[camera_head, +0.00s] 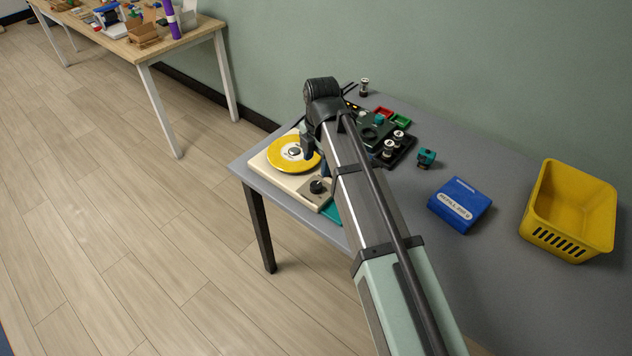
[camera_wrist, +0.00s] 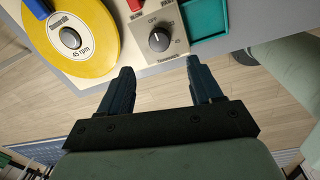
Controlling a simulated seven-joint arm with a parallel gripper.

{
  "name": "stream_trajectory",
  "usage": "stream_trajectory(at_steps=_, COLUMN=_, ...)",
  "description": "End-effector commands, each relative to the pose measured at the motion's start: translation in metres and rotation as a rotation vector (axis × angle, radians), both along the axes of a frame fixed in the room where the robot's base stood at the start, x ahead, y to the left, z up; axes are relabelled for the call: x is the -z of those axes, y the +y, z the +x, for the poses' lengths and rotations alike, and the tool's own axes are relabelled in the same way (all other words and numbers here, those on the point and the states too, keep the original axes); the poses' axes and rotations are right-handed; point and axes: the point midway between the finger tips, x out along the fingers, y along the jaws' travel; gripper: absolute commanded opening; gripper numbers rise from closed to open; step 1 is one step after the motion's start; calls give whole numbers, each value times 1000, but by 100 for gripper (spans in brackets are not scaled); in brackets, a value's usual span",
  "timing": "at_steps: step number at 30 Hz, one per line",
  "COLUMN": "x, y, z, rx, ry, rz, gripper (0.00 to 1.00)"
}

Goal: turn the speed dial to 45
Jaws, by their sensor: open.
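The speed dial (camera_wrist: 158,40) is a round black knob on a beige panel, printed with OFF and small numbers around it. A light mark shows on its top, but I cannot tell its exact setting. The dial also shows in the head view (camera_head: 317,186) on the front corner of the cream record player (camera_head: 262,163). A yellow disc (camera_wrist: 90,58) marked 45 rpm lies on the player. My gripper (camera_wrist: 160,66) is open and empty, its fingertips apart in the picture just below the dial. In the head view my arm mostly hides the gripper.
A teal tray (camera_wrist: 207,20) sits right of the dial. A blue box (camera_head: 460,204), a yellow basket (camera_head: 590,205) and a small teal item (camera_head: 427,157) stand right of my arm on the grey table (camera_head: 500,282). A wooden table (camera_head: 200,28) stands far left.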

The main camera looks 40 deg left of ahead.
Motion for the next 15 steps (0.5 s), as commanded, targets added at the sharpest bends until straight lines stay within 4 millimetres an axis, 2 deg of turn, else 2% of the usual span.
stream_trajectory(at_steps=9, x=51, y=3, z=0, rx=1, ry=0, rz=-2, gripper=65)
stream_trajectory(at_steps=15, x=76, y=5, z=1, rx=1, ry=-1, rz=-1, gripper=65)
